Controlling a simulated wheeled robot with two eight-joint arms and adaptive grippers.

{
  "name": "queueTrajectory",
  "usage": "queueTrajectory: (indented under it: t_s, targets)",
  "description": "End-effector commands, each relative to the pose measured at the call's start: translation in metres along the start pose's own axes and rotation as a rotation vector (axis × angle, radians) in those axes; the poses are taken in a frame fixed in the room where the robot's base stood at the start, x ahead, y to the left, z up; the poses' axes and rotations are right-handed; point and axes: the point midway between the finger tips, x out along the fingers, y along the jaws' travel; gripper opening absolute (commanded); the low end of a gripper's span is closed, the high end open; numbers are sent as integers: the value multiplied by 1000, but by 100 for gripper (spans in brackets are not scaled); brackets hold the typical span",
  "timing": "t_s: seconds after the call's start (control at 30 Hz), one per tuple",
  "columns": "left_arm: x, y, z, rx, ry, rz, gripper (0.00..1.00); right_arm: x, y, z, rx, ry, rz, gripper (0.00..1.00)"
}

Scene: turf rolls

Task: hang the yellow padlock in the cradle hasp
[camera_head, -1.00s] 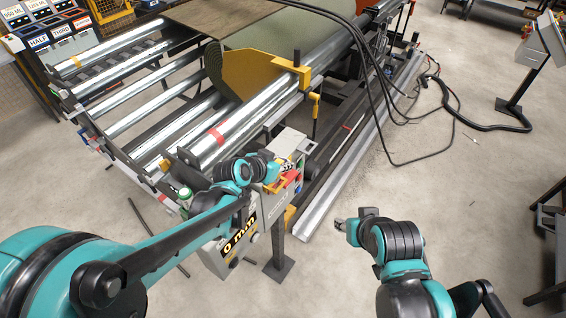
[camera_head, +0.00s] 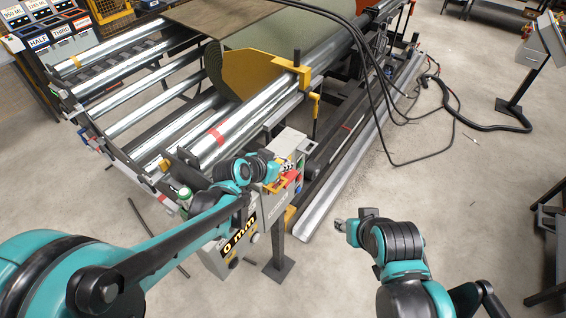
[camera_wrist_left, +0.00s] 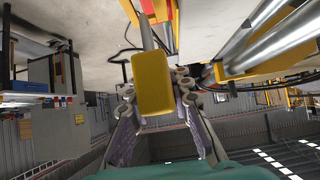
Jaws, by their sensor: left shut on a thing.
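The yellow padlock (camera_wrist_left: 152,82) fills the middle of the left wrist view, between the two fingers of my left gripper (camera_head: 286,169). The gripper is shut on its body. The grey shackle (camera_wrist_left: 146,36) points up in that view, towards a red and yellow fitting (camera_wrist_left: 160,10), which may be the cradle hasp. I cannot tell whether the shackle touches it. In the head view the left gripper is at the grey control post, beside red and yellow parts, and the padlock is hard to make out. My right gripper (camera_head: 341,225) is over bare floor, away from the post; its fingers are too small to judge.
The grey control box (camera_head: 230,252) with a "0 mm" display stands below my left arm. The roller machine (camera_head: 215,135) with its yellow plate (camera_head: 253,75) lies behind. Black cables (camera_head: 385,130) hang at its right.

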Motion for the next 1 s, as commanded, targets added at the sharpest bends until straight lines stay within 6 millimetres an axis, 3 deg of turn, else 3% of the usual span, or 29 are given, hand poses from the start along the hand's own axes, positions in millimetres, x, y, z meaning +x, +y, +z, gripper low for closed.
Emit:
queueTrajectory:
  t_s: [1.0]
  targets:
    - [12,0,16,0,0,0,0,14,0,10,0,0,0,40]
